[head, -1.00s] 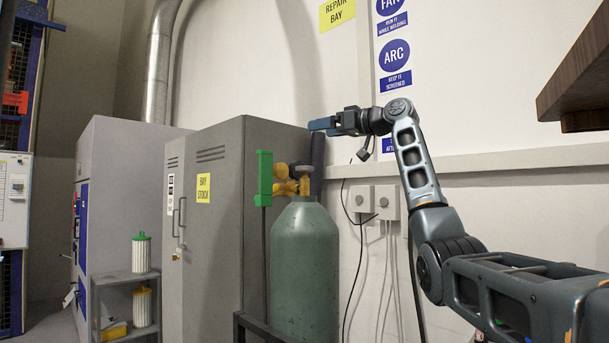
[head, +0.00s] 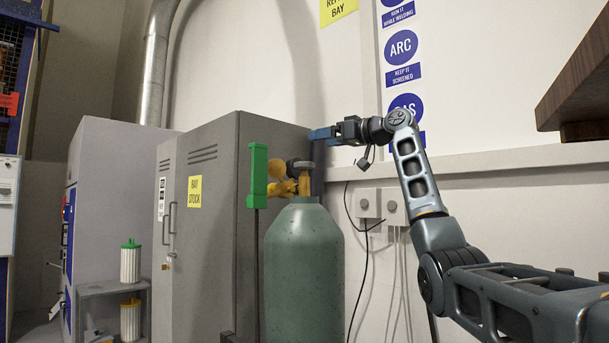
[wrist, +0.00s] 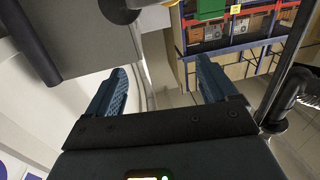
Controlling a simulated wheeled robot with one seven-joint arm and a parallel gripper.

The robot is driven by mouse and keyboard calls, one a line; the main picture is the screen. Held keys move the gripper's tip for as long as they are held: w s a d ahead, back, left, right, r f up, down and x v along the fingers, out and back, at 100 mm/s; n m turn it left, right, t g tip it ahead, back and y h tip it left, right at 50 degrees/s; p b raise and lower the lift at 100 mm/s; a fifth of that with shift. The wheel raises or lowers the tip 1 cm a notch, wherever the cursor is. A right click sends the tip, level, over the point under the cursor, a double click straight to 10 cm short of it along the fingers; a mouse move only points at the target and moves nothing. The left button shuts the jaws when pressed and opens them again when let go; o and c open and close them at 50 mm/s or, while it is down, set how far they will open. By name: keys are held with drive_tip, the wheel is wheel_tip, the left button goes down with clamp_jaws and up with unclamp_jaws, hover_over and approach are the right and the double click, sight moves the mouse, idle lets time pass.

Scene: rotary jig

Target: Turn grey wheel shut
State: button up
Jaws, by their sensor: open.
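The grey wheel (head: 300,164) is a small dark disc on top of the brass valve (head: 304,184) of a green gas cylinder (head: 304,265). My gripper (head: 318,133) is above and slightly right of the wheel in the head view, apart from it in the picture. In the wrist view my gripper (wrist: 160,72) has its two blue fingers spread wide with nothing between them. A dark rounded thing (wrist: 118,10), probably the wheel, shows at the top edge there, partly cut off, beyond the left finger. The wheel's far side is hidden.
A grey locker (head: 215,240) is close behind on the left. The wall with sockets and cables (head: 380,206) is to the right. A wooden shelf (head: 578,85) juts in at upper right.

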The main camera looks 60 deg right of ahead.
sight(312, 166)
wheel_tip(312, 166, down, 8)
drive_tip(key=b, duration=0.7)
drive_tip(key=shift+a+r, duration=0.1)
drive_tip(key=shift+r, duration=0.1)
drive_tip(key=w, duration=0.2)
drive_tip(key=w+p, duration=0.1)
drive_tip(key=w, duration=0.4)
drive_tip(key=shift+d+r+p, duration=0.15)
drive_tip(key=shift+d+p, duration=0.15)
drive_tip(key=shift+p, duration=0.05)
drive_tip(key=shift+w+d, duration=0.1)
drive_tip(key=shift+w, duration=0.3)
drive_tip(key=c, duration=1)
drive_tip(key=shift+o, duration=0.2)
drive_tip(key=shift+h, duration=0.3)
